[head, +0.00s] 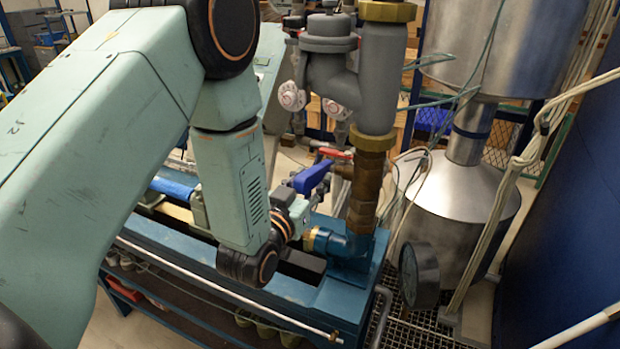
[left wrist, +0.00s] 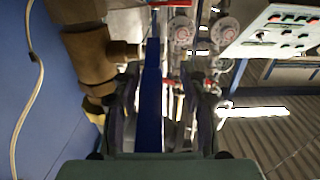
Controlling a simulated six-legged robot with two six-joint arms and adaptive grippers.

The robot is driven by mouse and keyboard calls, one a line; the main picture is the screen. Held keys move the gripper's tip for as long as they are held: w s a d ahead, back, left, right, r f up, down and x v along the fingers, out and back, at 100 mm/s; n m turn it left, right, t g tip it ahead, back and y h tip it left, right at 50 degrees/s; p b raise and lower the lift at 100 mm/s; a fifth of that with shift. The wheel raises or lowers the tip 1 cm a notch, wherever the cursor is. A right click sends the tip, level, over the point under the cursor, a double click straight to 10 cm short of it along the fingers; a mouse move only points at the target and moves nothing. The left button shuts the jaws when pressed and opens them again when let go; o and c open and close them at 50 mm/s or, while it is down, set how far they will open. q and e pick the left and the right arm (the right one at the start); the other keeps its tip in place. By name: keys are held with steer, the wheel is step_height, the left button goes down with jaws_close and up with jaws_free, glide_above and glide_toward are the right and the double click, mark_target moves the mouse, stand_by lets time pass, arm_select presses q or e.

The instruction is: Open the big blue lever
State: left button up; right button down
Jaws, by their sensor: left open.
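The big blue lever (head: 312,178) sits beside the brown-gold vertical pipe in the head view, above the teal bench. In the left wrist view the blue lever (left wrist: 150,100) runs as a long narrow bar between my two fingers, nearer the left finger. My left gripper (head: 297,207) is close to the lever in the head view, partly hidden by my own arm. In the left wrist view my left gripper (left wrist: 163,105) is open around the lever, with a gap on the right side. Whether the left finger touches it I cannot tell. My right gripper is out of view.
A brown-gold pipe (head: 367,185) stands right of the lever, with a grey valve body (head: 362,85) above. A small red lever (head: 335,153) is just behind. A round gauge (head: 419,275) and metal tank (head: 465,200) stand right. A control panel (left wrist: 278,30) shows in the wrist view.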

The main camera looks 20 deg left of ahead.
arm_select(q)
steer(key=shift+a, duration=0.1)
steer(key=shift+d, duration=0.55)
steer(key=shift+c, duration=0.4)
steer(key=shift+s+d+r, duration=0.1)
steer(key=shift+d+r, duration=0.1)
steer(key=shift+d, duration=0.2)
steer(key=shift+c, duration=1.4)
steer(key=shift+a+f, duration=0.15)
steer(key=shift+a, duration=0.55)
steer(key=c, duration=0.5)
steer(key=shift+d, duration=0.45)
jaws_close()
steer(key=shift+a, duration=0.3)
steer(key=shift+d, duration=0.1)
